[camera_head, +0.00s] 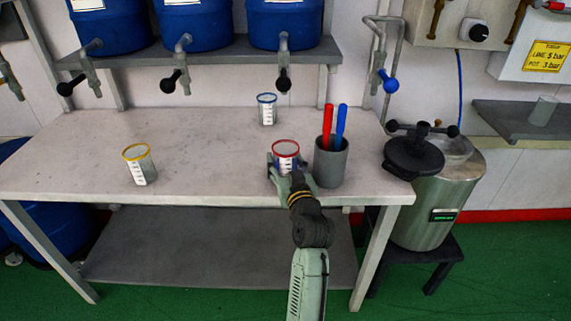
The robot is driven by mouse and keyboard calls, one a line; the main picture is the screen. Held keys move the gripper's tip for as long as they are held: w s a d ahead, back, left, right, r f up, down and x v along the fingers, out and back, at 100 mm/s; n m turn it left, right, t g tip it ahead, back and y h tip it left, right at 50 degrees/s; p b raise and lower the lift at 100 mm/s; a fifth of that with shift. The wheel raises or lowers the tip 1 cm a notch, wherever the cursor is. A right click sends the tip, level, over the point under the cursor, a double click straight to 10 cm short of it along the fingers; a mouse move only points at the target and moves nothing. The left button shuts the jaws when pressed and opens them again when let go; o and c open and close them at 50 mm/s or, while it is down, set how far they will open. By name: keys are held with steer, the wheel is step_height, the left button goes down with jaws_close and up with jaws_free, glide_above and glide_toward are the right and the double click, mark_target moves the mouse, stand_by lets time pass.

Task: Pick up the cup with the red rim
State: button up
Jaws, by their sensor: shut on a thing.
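The cup with the red rim (286,149) stands upright near the front edge of the table, right of its middle. My gripper (286,166) reaches it from the front and is shut around its body. The fingers partly hide the cup's lower part. I cannot tell whether the cup's base touches the table. A cup with a yellow rim (140,166) stands on the left of the table. A cup with a blue rim (267,109) stands at the back.
A grey holder (331,164) with a red and a blue stick stands close to the right of my gripper. Taps (283,64) hang from blue barrels (285,24) above the table's back. A metal pot (436,195) stands off the right end. The table's (215,160) left-middle is clear.

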mark_target(283, 146)
steer(key=shift+r, duration=0.45)
step_height(283, 146, up, 2)
steer(key=shift+r+b, duration=0.2)
steer(key=shift+b, duration=0.15)
steer(key=d+r+p+v, duration=0.1)
steer(key=d+p+v, duration=0.1)
steer(key=v, duration=1.4)
steer(key=shift+w+r, duration=0.15)
steer(key=shift+w, duration=0.15)
